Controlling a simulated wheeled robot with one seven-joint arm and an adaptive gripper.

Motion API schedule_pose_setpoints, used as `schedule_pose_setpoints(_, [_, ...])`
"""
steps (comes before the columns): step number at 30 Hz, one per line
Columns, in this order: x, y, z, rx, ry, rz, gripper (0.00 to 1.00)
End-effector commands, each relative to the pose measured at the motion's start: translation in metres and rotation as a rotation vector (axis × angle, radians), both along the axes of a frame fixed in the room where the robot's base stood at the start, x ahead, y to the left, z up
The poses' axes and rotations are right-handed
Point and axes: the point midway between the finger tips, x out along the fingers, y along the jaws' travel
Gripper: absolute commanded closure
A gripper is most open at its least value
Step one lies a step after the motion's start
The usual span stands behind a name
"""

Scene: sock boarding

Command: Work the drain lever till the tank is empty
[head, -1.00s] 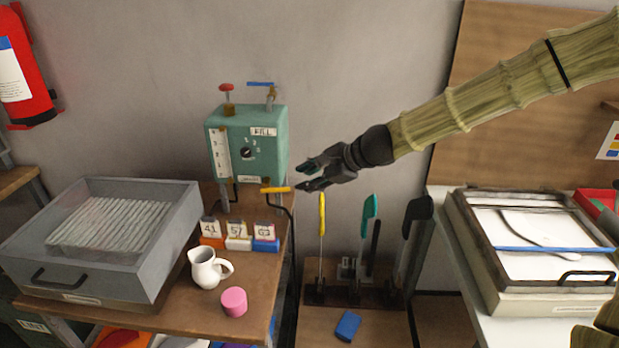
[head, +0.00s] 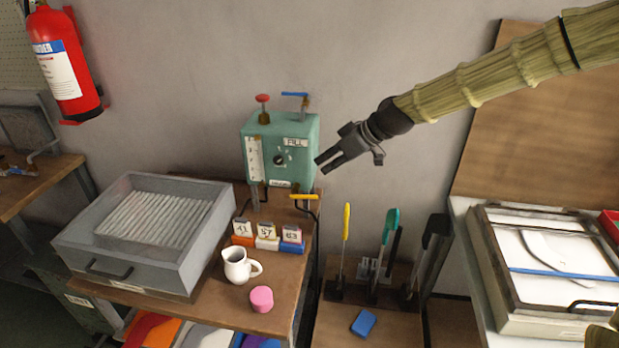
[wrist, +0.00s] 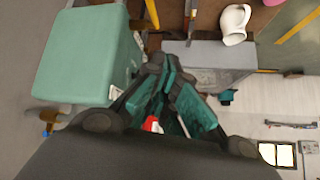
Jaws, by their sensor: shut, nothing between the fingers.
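The tank is a green box (head: 285,160) on the wooden table against the wall, with a white gauge strip (head: 254,160), a dark dial and a FILL label on its front. A yellow-handled lever (head: 304,196) sticks out low at its front right; I cannot read a drain label. A red knob (head: 262,98) and a blue-handled tap (head: 295,94) stand on top. My gripper (head: 321,164) is shut and empty, just right of the tank and above the yellow lever, apart from it in the head view. In the wrist view the tank (wrist: 85,55) lies left of my gripper (wrist: 172,75).
A grey ribbed tray (head: 150,225), number cards on coloured blocks (head: 267,243), a white jug (head: 238,266) and a pink cylinder (head: 261,299) share the table. Upright yellow, green and black handles (head: 391,225) stand on a lower board to the right. A framed tray (head: 545,260) is farther right.

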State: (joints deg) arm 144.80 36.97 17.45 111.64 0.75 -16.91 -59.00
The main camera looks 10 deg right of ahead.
Motion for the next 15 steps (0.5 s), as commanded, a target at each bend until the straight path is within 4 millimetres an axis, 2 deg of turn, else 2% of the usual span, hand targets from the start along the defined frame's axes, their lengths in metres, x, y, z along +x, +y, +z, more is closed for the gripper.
schedule_pose_setpoints(1, [0.0010, -0.0010, 0.0075, -0.060, -0.051, 0.083, 1.00])
schedule_pose_setpoints(6, [0.0029, -0.0057, 0.0094, -0.207, -0.176, 0.298, 1.00])
schedule_pose_setpoints(15, [0.0064, -0.0031, 0.0017, -0.255, -0.214, 0.369, 1.00])
